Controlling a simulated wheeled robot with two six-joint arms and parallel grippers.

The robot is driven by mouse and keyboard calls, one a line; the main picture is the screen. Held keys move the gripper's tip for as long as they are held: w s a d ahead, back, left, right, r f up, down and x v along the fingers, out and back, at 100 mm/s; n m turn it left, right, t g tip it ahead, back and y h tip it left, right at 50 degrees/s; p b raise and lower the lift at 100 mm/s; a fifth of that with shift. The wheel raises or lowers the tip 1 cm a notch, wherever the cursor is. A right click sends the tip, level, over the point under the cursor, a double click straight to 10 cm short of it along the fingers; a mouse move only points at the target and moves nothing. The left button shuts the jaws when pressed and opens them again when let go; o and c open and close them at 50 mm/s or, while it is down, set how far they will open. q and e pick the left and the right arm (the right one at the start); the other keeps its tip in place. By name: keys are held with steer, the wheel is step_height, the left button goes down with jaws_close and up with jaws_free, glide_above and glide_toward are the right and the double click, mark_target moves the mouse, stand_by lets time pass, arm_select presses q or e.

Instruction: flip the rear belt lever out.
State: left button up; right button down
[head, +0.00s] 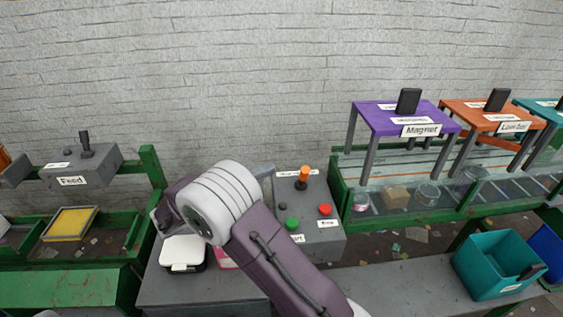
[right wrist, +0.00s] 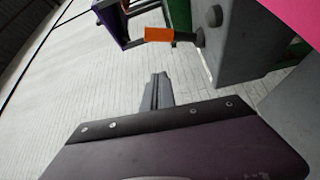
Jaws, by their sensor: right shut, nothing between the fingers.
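An orange-topped lever (head: 304,175) stands upright at the back of a grey control box (head: 325,238) in the head view. A label beside it is too small to read surely. I take it for the rear belt lever. In the right wrist view the orange lever (right wrist: 160,34) sticks out from the side of the grey box (right wrist: 245,45). My right gripper (right wrist: 159,76) is shut and empty, apart from the lever. My left gripper is not in view.
The box also has a green button (head: 292,223) and a red button (head: 325,209). A Feed box (head: 75,167) with a black lever is at the left. The purple Magnet stand (head: 375,117) bridges the belt at the right. A teal bin (head: 487,272) stands lower right.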

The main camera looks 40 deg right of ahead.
steer(key=shift+w+a+f, duration=0.1)
steer(key=shift+a+f, duration=0.1)
steer(key=shift+a, duration=0.35)
steer(key=shift+w+a+f, duration=0.1)
steer(key=shift+a+f, duration=0.1)
steer(key=shift+a, duration=0.35)
